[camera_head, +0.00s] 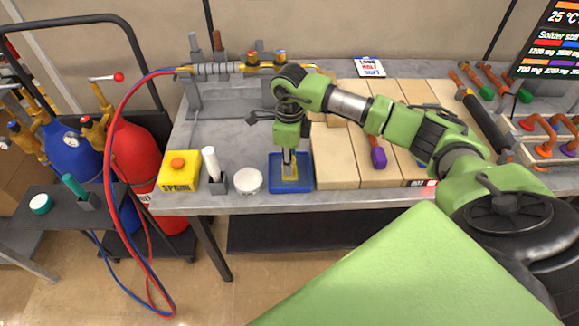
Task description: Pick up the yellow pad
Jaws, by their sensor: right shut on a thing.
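The yellow pad (290,176) shows in the blue tray (277,187) near the front edge of the grey workbench. My right gripper (289,164) reaches down from above into the tray, and its fingers are shut on the pad. The fingers hide part of the pad, and I cannot tell whether it still touches the tray floor. My left gripper is not in view.
Left of the tray are a round white tin (247,181), a white stick in a dark holder (210,163) and a yellow box with an orange knob (179,172). Light wooden blocks (333,158) stand close on the right. Red and blue hoses (122,110) hang at the left.

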